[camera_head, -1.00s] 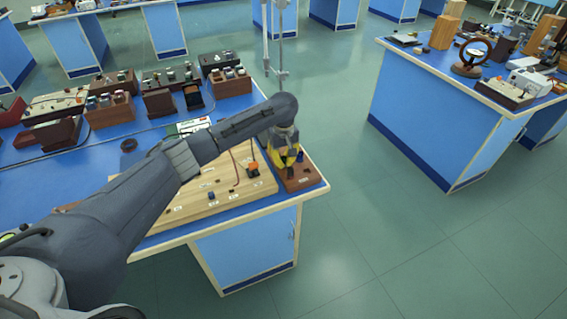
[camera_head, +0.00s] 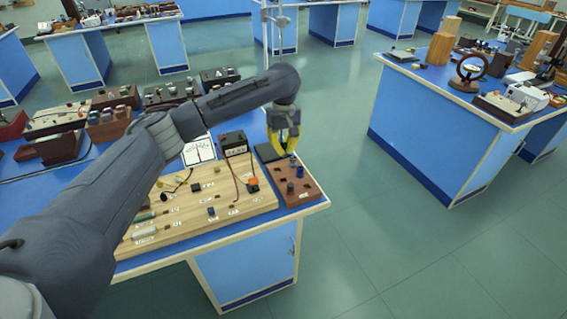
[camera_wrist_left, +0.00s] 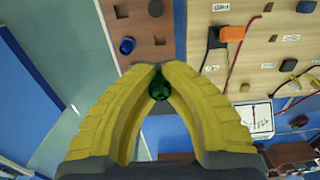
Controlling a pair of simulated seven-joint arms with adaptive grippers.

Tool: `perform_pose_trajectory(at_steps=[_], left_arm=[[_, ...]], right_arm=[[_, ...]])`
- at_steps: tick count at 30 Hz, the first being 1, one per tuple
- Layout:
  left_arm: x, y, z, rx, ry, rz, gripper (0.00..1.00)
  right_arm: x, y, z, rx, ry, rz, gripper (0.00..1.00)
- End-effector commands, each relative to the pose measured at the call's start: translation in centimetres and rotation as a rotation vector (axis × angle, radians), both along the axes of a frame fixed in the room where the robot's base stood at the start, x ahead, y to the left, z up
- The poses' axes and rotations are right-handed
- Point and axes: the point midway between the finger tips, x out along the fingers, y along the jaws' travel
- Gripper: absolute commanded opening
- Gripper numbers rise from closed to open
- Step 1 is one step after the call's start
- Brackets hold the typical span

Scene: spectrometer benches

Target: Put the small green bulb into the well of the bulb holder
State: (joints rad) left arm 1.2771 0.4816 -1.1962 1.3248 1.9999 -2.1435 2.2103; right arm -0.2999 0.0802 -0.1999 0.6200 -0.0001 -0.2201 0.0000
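My left gripper (camera_head: 289,152) hangs above the back end of a brown block with wells (camera_head: 311,188) at the table's right corner. In the left wrist view its yellow fingers (camera_wrist_left: 159,70) are closed at the tips on the small green bulb (camera_wrist_left: 159,89). The brown block carries a blue bulb (camera_wrist_left: 127,46) and a dark bulb (camera_wrist_left: 155,8), beside some empty wells. I cannot tell which part is the bulb holder; small dark fittings, one of them (camera_head: 211,211), sit on the pale wooden board (camera_head: 165,232). My right gripper is not in view.
Several component racks stand farther back left. A second blue bench (camera_head: 430,125) is at the right, across open floor.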

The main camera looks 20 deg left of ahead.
Motion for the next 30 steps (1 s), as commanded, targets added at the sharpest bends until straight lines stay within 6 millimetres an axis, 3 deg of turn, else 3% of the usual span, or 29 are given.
perform_pose_trajectory(at_steps=[3, 9, 30], left_arm=[[0.1, 0.0, 2.5, 0.001, -0.004, -0.001, 0.0], [0.0, 0.0, 5.0, 0.001, -0.002, 0.0, 0.0], [0.0, 0.0, 8.6, 0.0, -0.001, 0.0, 0.0]], right_arm=[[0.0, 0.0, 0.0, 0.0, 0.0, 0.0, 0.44], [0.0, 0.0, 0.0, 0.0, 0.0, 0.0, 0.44], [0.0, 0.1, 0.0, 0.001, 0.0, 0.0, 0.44]])
